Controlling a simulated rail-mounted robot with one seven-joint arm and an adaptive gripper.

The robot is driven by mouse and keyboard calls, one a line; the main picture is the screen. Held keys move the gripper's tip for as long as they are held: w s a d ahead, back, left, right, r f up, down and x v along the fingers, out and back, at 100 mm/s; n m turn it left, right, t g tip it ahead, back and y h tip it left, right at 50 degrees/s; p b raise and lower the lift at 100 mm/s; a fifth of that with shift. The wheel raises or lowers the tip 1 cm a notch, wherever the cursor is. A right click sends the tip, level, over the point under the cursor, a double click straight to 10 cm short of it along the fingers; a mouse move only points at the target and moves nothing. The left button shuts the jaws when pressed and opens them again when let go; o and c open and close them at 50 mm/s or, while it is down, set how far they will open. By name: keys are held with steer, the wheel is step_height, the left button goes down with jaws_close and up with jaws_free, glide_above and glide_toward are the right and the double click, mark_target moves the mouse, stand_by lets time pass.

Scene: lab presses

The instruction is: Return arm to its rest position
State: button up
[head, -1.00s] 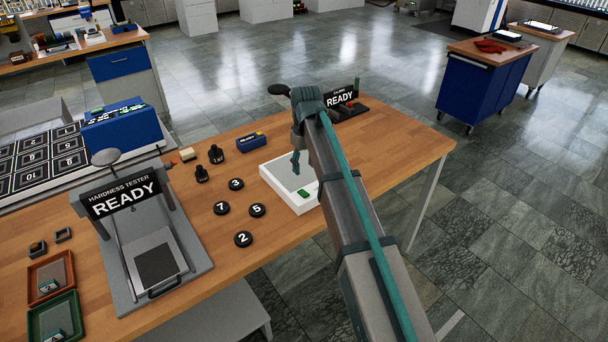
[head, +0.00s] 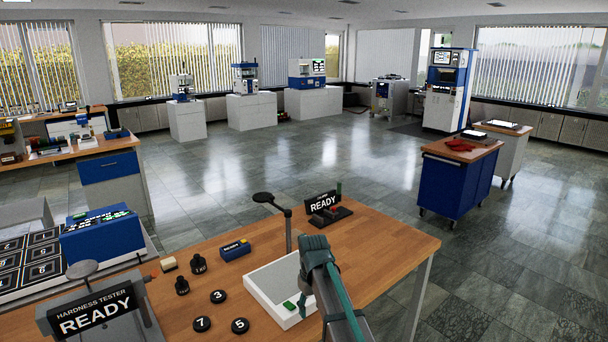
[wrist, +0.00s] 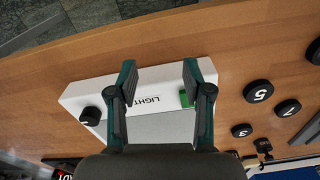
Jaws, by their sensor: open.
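My gripper (wrist: 159,72) is open in the wrist view, with two dark teal fingers apart and nothing between their tips. It is over the white light box (wrist: 146,78), which carries the word LIGHT along its rim. In the head view my arm comes up from the bottom edge, just right of the white light box (head: 272,313), and the fingers cannot be made out there.
On the wooden table (head: 385,255) are a hardness tester (head: 98,312), a small device with a READY sign (head: 323,204), and numbered black discs (head: 218,297). A lamp on a thin post (head: 288,225) stands behind the light box. The table's right part is clear.

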steer(key=s+d+f+m, duration=0.3)
steer(key=s+d+f, duration=0.5)
steer(key=s+f, duration=0.3)
steer(key=s+d+f+m, duration=0.3)
steer(key=s+d+f, duration=0.5)
steer(key=s+f, duration=0.3)
steer(key=s+f+g, duration=0.2)
steer(key=s+f, duration=0.4)
steer(key=s, duration=0.3)
steer(key=s+f+g+b, duration=0.1)
steer(key=s+f+g, duration=0.1)
steer(key=s+f, duration=0.4)
steer(key=s+f+g, duration=0.3)
steer(key=s+f, duration=0.3)
steer(key=s, duration=0.7)
steer(key=shift+a+f+b, duration=0.3)
steer(key=shift+a, duration=0.1)
